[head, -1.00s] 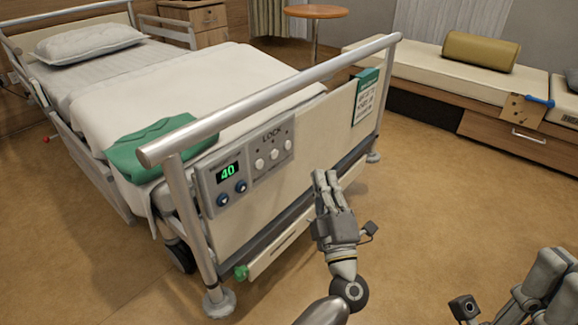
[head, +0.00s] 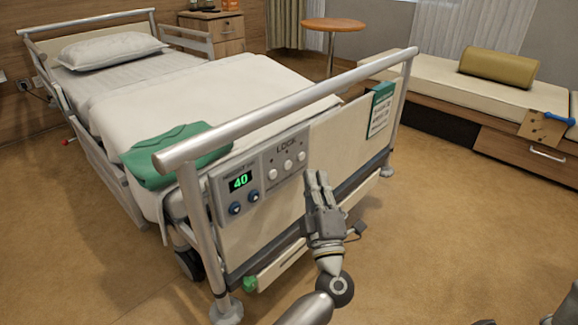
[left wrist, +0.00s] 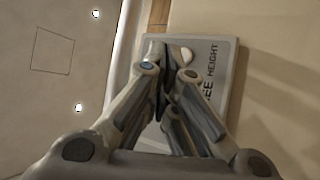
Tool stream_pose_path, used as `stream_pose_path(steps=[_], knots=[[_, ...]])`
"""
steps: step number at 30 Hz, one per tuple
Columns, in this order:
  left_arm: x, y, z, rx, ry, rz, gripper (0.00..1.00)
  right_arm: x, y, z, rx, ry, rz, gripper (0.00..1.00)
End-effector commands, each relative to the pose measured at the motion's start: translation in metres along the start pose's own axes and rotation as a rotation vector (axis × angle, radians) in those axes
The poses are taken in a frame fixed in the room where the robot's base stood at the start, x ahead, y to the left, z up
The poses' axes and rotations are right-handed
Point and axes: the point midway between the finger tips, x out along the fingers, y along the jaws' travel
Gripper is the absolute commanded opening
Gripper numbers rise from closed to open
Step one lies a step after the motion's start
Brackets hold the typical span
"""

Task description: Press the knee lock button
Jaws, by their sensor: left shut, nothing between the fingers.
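The control panel (head: 263,172) is on the bed's footboard. Its LOCK part has three white buttons (head: 288,166) in a slanting row. My left gripper (head: 318,178) is shut and empty, just right of and a little below the rightmost button in the head view. In the left wrist view, my left fingertips (left wrist: 166,58) overlap the panel (left wrist: 228,65). There the words HEIGHT and part of KNEE show, and a white button (left wrist: 187,54) lies right beside the tips. The fingers hide the area beyond KNEE. Contact cannot be told. My right gripper (head: 562,306) is mostly cut off.
The bed rail (head: 300,104) runs above the panel. A display reading 40 (head: 240,182) and two blue buttons sit left of LOCK. A green cloth (head: 165,158) lies on the bed, and a green-headed sign (head: 381,108) hangs at right. Floor is free in front.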

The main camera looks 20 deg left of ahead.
Motion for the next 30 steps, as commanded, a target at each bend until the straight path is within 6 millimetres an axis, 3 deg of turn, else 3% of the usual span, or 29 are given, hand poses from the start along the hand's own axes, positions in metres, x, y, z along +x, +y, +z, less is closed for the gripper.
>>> stream_pose_path(steps=[9,30], knots=[[0.019,-0.013,-0.014,0.000,0.000,0.000,0.00,0.007,0.000,-0.001,0.000,-0.002,0.000,0.00],[0.020,-0.015,-0.015,0.000,0.000,0.000,0.00,0.007,0.000,-0.001,0.000,0.000,0.000,0.00]])
